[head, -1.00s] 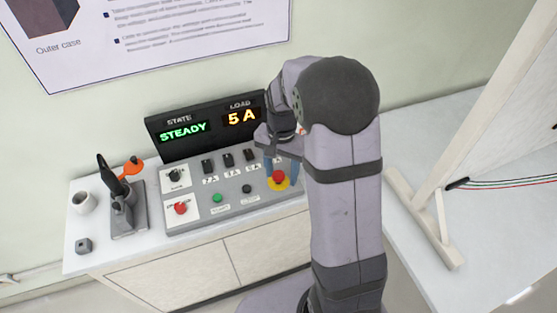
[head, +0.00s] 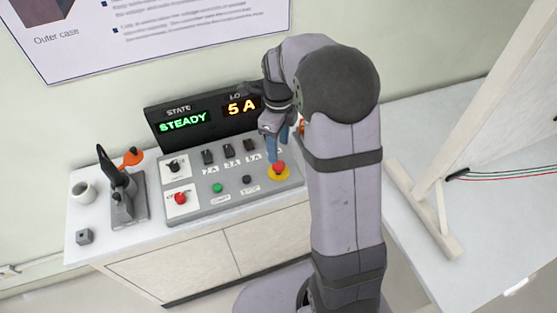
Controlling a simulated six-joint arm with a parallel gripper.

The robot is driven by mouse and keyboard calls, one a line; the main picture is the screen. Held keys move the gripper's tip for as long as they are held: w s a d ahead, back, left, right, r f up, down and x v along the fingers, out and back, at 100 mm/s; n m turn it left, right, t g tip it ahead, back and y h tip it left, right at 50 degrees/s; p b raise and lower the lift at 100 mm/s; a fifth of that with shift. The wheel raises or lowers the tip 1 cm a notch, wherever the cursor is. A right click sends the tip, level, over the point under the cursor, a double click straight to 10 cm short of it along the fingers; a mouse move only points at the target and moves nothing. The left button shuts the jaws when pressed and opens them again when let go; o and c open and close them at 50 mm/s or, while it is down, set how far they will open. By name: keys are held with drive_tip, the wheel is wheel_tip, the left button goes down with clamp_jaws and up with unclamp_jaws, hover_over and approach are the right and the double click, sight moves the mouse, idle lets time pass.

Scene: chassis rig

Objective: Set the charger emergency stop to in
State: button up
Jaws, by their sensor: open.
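The emergency stop is a red mushroom button (head: 278,167) on a yellow ring, at the right end of the grey control panel (head: 232,203). My gripper (head: 276,152) has blue fingers and is pointed down just above and behind the red button. It is open with nothing seen between the fingers. One finger partly hides the other, and I cannot tell whether a fingertip touches the button. I cannot tell from this view whether the button is in or out.
The panel also carries a red knob (head: 180,198), a black rotary knob (head: 174,167), a green button (head: 217,188), a black button (head: 247,179) and three black switches. The display (head: 205,118) reads STEADY and 5 A. A tool stand (head: 127,200) and cup (head: 84,191) stand left.

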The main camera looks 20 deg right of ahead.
sight(279, 165)
drive_tip(key=shift+f, duration=0.1)
drive_tip(key=shift+f+p, duration=1.1)
drive_tip(key=shift+f, duration=2.5)
